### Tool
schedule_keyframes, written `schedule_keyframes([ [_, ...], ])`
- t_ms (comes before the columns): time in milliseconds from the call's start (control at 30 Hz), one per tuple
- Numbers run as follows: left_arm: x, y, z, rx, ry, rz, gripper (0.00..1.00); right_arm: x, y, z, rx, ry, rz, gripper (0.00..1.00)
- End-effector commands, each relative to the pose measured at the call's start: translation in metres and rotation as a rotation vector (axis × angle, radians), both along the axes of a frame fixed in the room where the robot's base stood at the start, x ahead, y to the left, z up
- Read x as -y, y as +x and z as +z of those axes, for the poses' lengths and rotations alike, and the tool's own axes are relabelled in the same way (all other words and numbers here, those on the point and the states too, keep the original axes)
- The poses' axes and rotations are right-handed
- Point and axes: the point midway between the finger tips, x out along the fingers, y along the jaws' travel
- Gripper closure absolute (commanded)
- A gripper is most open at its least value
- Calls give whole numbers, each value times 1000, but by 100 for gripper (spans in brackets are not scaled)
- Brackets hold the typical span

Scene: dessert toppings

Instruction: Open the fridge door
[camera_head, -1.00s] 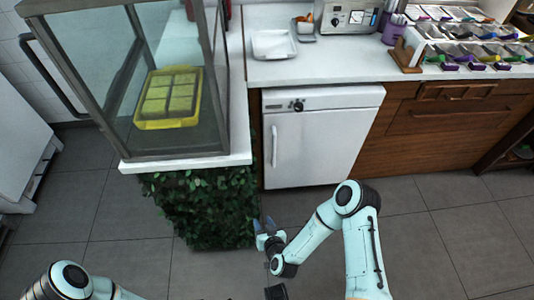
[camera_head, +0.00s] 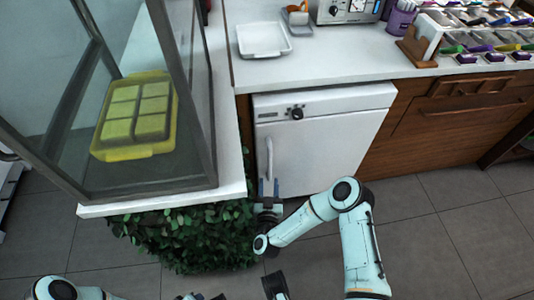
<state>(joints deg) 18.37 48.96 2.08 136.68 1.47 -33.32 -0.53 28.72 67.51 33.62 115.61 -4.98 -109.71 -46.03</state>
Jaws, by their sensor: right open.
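The white fridge (camera_head: 335,143) is set under the counter, and its door is closed. Its vertical handle (camera_head: 270,158) is on the door's left side, and a black knob (camera_head: 296,113) sits on the panel above. My right gripper (camera_head: 268,188) is open at the lower end of the handle, with its fingers pointing up toward it. I cannot tell whether the fingers are around the handle or only in front of it. My left arm shows at the bottom left; dark parts at the bottom edge may belong to its gripper, but its jaws cannot be made out.
A glass display case (camera_head: 150,185) with a yellow tray (camera_head: 101,152) stands at the left above a leafy green panel (camera_head: 185,235). The white counter (camera_head: 330,55) holds a white tray (camera_head: 263,52) and topping bins. Grey floor (camera_head: 440,230) is free at the right.

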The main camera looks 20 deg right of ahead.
Motion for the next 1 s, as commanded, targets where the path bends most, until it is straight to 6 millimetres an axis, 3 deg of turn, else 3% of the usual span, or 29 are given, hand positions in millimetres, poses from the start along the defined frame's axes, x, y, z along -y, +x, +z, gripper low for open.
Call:
schedule_keyframes([
  [200, -9, 18, -14, 45, 23, 18, 57, 22, 40, -2, 4, -2, -5, 59],
  [500, -14, -16, -44, -70, 17, 21, 57, 45, 91, -2, 1, -2, -2, 59],
  [700, -15, -28, -53, -107, 16, 23, 57, 52, 106, -1, 0, 0, 0, 59],
  [1000, -16, -30, -53, -113, 15, 24, 57, 52, 108, 0, 0, 0, 1, 59],
])
